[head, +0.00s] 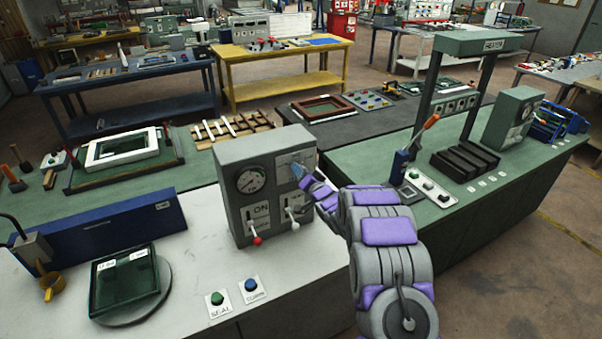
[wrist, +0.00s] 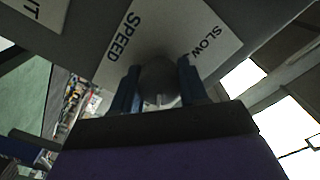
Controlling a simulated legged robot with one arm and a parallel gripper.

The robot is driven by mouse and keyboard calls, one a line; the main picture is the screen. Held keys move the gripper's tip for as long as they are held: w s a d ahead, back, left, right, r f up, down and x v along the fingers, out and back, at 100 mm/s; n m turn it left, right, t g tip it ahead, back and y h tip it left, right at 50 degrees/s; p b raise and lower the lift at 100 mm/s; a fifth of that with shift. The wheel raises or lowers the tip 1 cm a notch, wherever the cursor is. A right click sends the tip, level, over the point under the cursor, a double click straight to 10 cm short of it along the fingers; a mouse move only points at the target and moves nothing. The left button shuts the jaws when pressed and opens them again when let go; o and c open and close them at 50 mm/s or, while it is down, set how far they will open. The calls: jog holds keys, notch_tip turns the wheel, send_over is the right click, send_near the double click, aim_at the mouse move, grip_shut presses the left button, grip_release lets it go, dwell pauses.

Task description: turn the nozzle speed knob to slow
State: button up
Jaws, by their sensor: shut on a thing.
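The nozzle speed knob (wrist: 158,72) is a grey rounded knob on a panel in the wrist view. A white label beside it reads SPEED (wrist: 123,37), and SLOW (wrist: 208,42) is printed to its right. My gripper (wrist: 157,88) has its two blue fingers on either side of the knob, shut on it. In the head view my gripper (head: 299,172) is at the upper right of the front of the grey control box (head: 232,158). The knob's pointer direction cannot be made out, and in the head view my fingers largely cover the knob.
The box also carries a round gauge (head: 251,181), a red-tipped lever (head: 257,240) and a white-tipped lever (head: 295,225) below my gripper. A green button (head: 217,299) and a blue button (head: 251,285) sit in front. A dark glass frame (head: 124,280) lies on a turntable at left.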

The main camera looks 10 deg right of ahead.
jog(key=n+b, duration=0.3)
jog(key=n, duration=0.3)
jog(key=n+b, duration=0.4)
jog(key=n, duration=0.1)
jog(key=shift+f+n, duration=0.15)
jog(key=shift+n, duration=0.25)
jog(key=n+b, duration=0.2)
jog(key=shift+n, duration=0.3)
jog(key=n+b, duration=0.3)
jog(key=b, duration=0.1)
jog(key=shift+f+n, duration=0.1)
jog(key=shift+n, duration=0.3)
jog(key=n+b, duration=0.5)
jog(key=shift+a, duration=0.1)
jog(key=shift+f+n, duration=0.1)
jog(key=shift+n, duration=0.2)
jog(key=o, duration=1.1)
jog(key=shift+s+a, duration=0.1)
jog(key=shift+c, duration=0.2)
jog(key=shift+r, duration=0.2)
